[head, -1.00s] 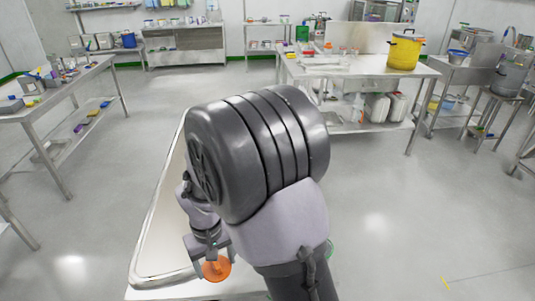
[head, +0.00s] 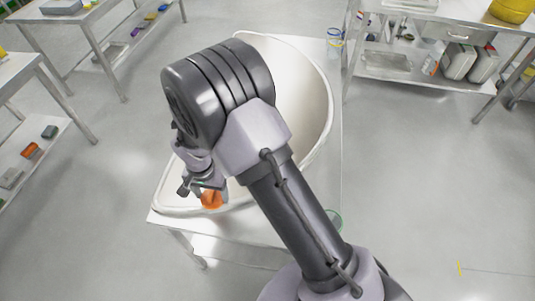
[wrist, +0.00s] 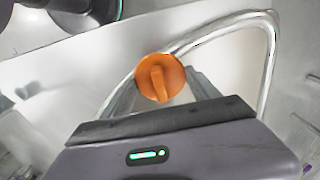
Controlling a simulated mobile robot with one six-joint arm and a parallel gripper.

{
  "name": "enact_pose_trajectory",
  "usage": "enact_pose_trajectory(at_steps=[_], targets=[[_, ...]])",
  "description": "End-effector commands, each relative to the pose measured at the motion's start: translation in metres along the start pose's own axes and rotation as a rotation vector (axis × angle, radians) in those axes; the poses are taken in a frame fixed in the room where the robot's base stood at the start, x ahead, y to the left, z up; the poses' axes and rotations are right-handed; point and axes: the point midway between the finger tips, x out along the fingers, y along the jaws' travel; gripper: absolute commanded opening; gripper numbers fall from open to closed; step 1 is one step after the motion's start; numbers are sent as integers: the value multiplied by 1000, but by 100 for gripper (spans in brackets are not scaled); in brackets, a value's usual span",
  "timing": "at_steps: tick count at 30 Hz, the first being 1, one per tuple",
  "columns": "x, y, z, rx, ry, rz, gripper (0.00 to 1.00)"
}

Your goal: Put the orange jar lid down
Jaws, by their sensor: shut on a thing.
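The orange jar lid (head: 211,200) is round, with a raised grip bar across its top that shows in the wrist view (wrist: 158,85). My gripper (head: 207,190) is shut on it, with one finger on each side in the wrist view (wrist: 160,92). In the head view the lid appears over the near rim of a large white basin-like tray (head: 305,95) with a raised rim. I cannot tell how high above the rim it is. My arm hides part of the tray.
The tray is on a pale steel table (head: 338,125). A clear vessel with a blue rim (head: 335,38) stands at the table's far end. A green-rimmed round thing (head: 334,220) shows at the right edge, partly hidden by my arm. Open floor lies on both sides.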

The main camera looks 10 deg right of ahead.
Motion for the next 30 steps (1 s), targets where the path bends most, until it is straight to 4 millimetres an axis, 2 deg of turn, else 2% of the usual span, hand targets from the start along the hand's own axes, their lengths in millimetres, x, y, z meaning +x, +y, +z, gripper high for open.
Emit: enact_pose_trajectory(at_steps=[12,16,21,27,30], targets=[[13,110,-6,5,-1,1,31],[15,140,-8,5,-1,0,31],[18,157,-9,0,-1,1,31],[52,158,-9,-1,-1,1,31],[50,158,-9,-1,0,0,31]])
